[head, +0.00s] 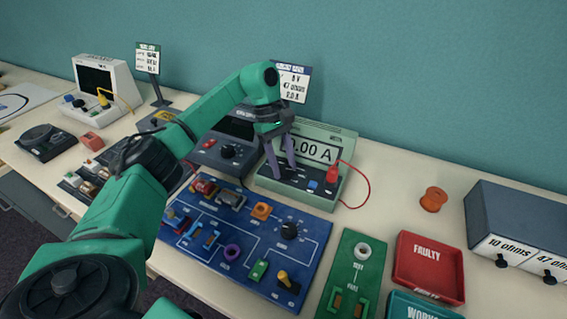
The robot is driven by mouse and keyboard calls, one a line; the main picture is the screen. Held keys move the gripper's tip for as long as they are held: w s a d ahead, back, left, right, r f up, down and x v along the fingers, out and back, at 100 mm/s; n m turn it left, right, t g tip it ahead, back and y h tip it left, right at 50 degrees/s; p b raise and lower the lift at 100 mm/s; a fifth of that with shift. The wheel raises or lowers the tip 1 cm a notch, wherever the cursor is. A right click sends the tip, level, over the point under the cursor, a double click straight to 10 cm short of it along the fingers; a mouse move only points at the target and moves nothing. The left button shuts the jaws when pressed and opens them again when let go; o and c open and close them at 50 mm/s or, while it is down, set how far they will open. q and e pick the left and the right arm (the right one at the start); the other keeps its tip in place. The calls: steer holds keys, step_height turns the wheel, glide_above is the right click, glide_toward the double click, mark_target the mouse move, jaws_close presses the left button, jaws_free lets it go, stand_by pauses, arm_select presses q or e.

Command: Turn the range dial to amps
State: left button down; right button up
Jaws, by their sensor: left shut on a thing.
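A pale green meter (322,151) stands on the table against the wall, and its display reads what looks like 0.00 A. Its sloped front panel carries a blue button (312,184) and a red plug (333,172) with a red lead. My left gripper (284,172) comes down from above onto the left part of this panel. Its fingers are shut on the range dial, which is mostly hidden between and behind them. My right gripper is not in view.
A blue circuit board (235,230) with several parts lies in front of the meter. A dark grey unit (228,150) stands close on its left. A red faulty tray (428,268), an orange spool (433,199) and a grey resistor box (515,220) are to the right.

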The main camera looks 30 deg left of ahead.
arm_select(q)
steer(key=shift+w+r, duration=0.1)
steer(key=shift+r, duration=0.05)
steer(key=shift+c, duration=1.7)
jaws_free()
steer(key=p+v, duration=0.3)
steer(key=v, duration=1.1)
steer(key=shift+r+p, duration=0.25)
steer(key=shift+p, duration=0.05)
steer(key=shift+a+f, duration=0.1)
